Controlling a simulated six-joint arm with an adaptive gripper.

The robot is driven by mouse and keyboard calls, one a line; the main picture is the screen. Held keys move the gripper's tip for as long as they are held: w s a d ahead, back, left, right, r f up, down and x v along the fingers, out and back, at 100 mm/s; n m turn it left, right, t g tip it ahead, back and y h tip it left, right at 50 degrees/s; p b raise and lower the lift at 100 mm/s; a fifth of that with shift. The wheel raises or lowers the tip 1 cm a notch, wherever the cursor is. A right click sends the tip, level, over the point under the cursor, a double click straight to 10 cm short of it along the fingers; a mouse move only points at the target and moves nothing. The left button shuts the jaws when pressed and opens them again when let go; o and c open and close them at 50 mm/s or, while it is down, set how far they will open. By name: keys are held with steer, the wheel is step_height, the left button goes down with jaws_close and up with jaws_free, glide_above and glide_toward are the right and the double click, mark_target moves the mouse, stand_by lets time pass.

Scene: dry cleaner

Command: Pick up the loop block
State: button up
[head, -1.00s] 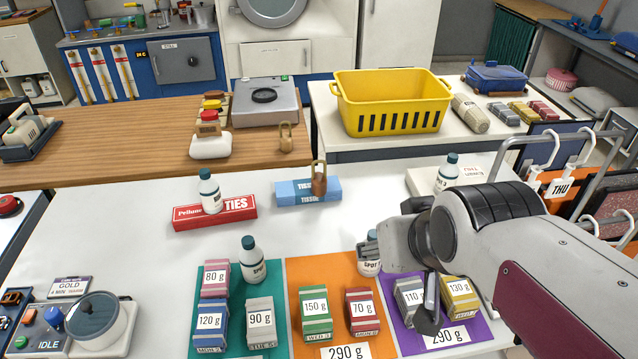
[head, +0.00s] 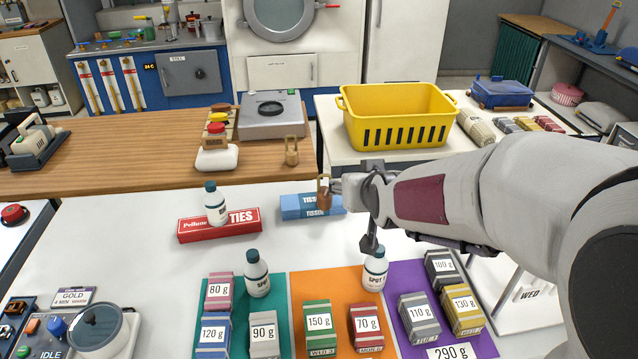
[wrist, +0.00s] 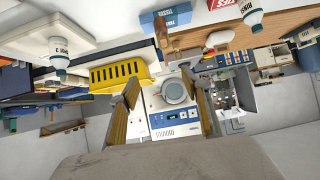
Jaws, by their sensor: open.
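Two small blocks with loops on top are in view; which one is named I cannot tell. A brown one (head: 324,198) stands at the tissue box (head: 298,207), and shows in the wrist view (wrist: 162,32). A lighter wooden one (head: 292,157) stands on the wooden counter near its front edge; it also shows in the wrist view (wrist: 176,53). My gripper (head: 352,205) is open and empty, just right of the brown block in the head view. In the wrist view its two fingers are spread (wrist: 168,102) with no block between them.
A red ties box (head: 218,228) with a white bottle is to the left. Another bottle (head: 375,272) stands below my gripper in the picture. Weighted blocks sit on coloured mats (head: 290,310) in front. A yellow basket (head: 397,134) is behind. White table around the boxes is clear.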

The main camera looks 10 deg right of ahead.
steer(key=w+a+f+t, duration=0.1)
steer(key=w+f, duration=0.2)
steer(key=w, duration=0.3)
steer(key=w+f+t, duration=0.2)
steer(key=w+f, duration=0.2)
steer(key=w, duration=0.2)
steer(key=t, duration=0.3)
glide_toward(324, 191)
step_height(324, 191, up, 4)
steer(key=w, duration=0.2)
steer(key=shift+w+d+f+t, duration=0.15)
steer(key=shift+f+t, duration=0.25)
steer(key=shift+f, duration=0.55)
steer(key=shift+w, duration=0.15)
steer(key=shift+w, duration=1.15)
steer(key=shift+w, duration=0.2)
steer(key=shift+w+r, duration=0.2)
steer(key=shift+w, duration=2.2)
jaws_close()
